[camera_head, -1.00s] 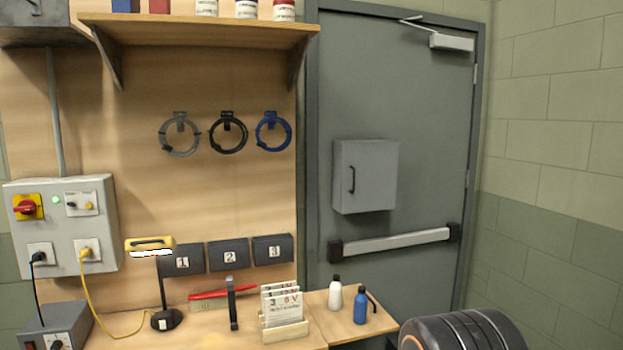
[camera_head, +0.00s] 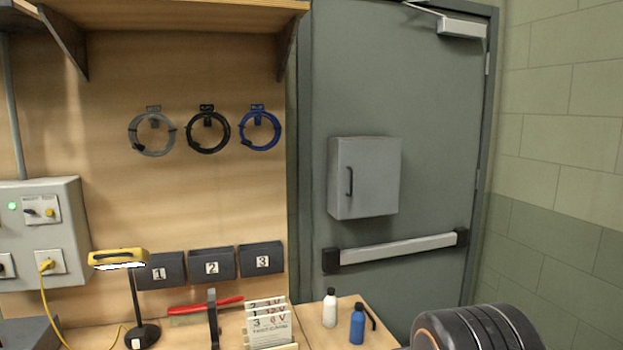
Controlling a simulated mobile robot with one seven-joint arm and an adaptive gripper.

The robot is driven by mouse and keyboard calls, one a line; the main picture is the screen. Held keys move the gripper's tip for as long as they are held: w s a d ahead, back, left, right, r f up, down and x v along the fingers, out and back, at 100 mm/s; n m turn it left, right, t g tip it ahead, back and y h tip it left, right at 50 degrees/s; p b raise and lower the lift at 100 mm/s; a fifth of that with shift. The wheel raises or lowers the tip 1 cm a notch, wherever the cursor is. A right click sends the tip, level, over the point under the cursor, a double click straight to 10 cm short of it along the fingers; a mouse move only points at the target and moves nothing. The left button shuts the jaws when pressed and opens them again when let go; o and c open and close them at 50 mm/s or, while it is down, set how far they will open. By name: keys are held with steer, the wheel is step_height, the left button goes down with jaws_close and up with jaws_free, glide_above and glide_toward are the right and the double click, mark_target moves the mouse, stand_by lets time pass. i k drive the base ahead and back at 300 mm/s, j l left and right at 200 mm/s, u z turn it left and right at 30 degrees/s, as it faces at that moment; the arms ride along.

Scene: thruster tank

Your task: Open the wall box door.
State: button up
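The wall box (camera_head: 365,178) is a grey box in front of the large grey-green door, right of the wooden board. Its front door is closed, with a dark vertical handle (camera_head: 349,182) near the left edge. No gripper fingers show. A dark rounded part of my own arm is at the bottom right, well below the box and apart from it.
A push bar (camera_head: 395,252) crosses the large door below the box. A workbench (camera_head: 318,337) at lower left holds a white bottle (camera_head: 330,308), a blue bottle (camera_head: 357,324), a card holder (camera_head: 270,325) and a yellow-headed lamp (camera_head: 118,257). A shelf (camera_head: 190,17) juts out at upper left.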

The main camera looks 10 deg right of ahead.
mark_target(369, 170)
steer(key=i+l, duration=0.3)
steer(key=i, duration=0.15)
steer(key=i+l+z, duration=0.1)
steer(key=i+l, duration=0.15)
steer(key=i, duration=0.2)
